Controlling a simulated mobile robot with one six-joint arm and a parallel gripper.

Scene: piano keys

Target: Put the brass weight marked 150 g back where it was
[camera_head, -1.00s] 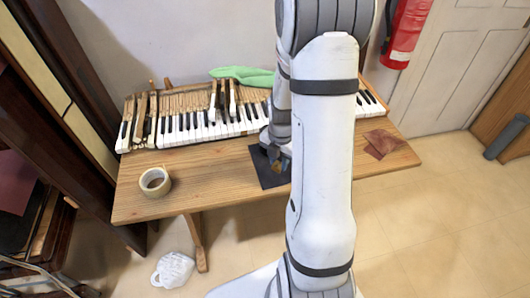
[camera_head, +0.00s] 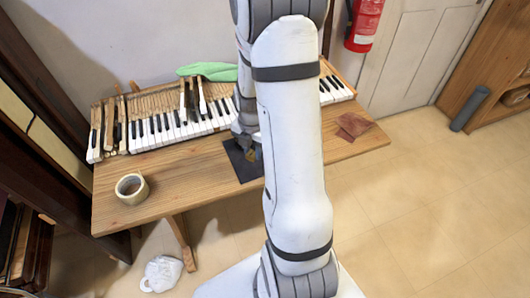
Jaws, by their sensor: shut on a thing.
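My gripper (camera_head: 250,152) is low over the table, at the right part of a dark mat (camera_head: 240,168). It is small in the picture and partly hidden by my own arm. A small brassy spot shows at its fingertips, which fits the brass weight (camera_head: 258,154), and the jaws are shut on it. The 150 g mark cannot be read. I cannot tell whether the weight touches the mat.
The piano keyboard (camera_head: 170,130) lies along the back of the wooden table (camera_head: 190,180), with a green cloth (camera_head: 208,71) behind it. The table's middle left is clear.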

